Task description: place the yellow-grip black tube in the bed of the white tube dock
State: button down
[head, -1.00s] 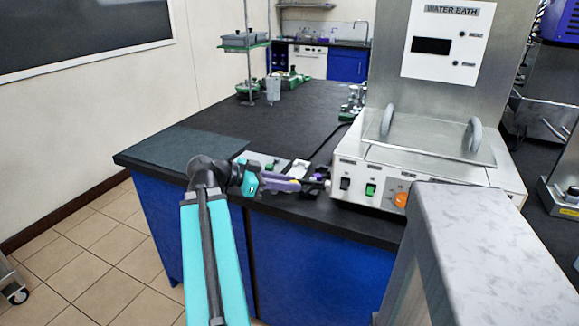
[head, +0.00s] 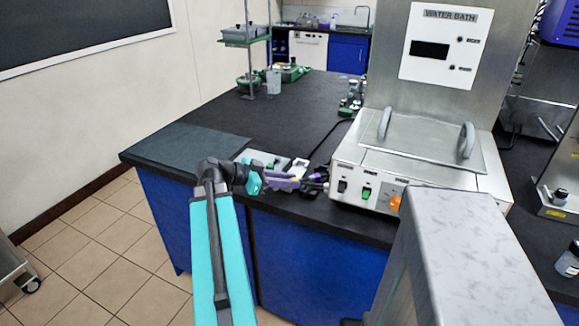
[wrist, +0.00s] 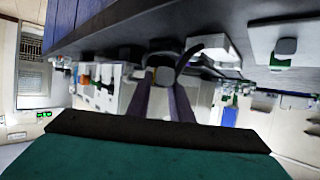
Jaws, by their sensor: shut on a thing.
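My gripper (head: 302,183) has long purple fingers and reaches right, low over the bench's front edge. It is shut on the yellow-grip black tube, which is mostly hidden; a thin dark curved length (wrist: 190,56) at the fingertips in the wrist view looks like part of it. The fingers also show in the wrist view (wrist: 165,78). A small white block (head: 299,167), likely the white tube dock, sits on the bench just behind the fingers. A white piece beyond the fingertips in the wrist view (wrist: 218,48) may be the same dock. Its bed cannot be made out.
The water bath (head: 420,165) stands close right of the fingertips, with switches and an orange knob on its front. A pale plate (head: 262,159) with small parts lies left of the white block. A grey-topped post (head: 470,240) stands at front right. The bench's middle is clear.

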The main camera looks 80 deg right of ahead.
jog(key=d, duration=0.4)
jog(key=w+d+p, duration=0.1)
jog(key=d, duration=0.3)
jog(key=w+d+f+p, duration=0.1)
jog(key=d, duration=0.3)
jog(key=shift+d+f, duration=0.1)
jog(key=shift+f+p, duration=0.75)
jog(key=shift+f, duration=1)
jog(key=shift+f, duration=0.2)
jog(key=c, duration=1.6)
grip_release()
jog(key=shift+r, duration=0.3)
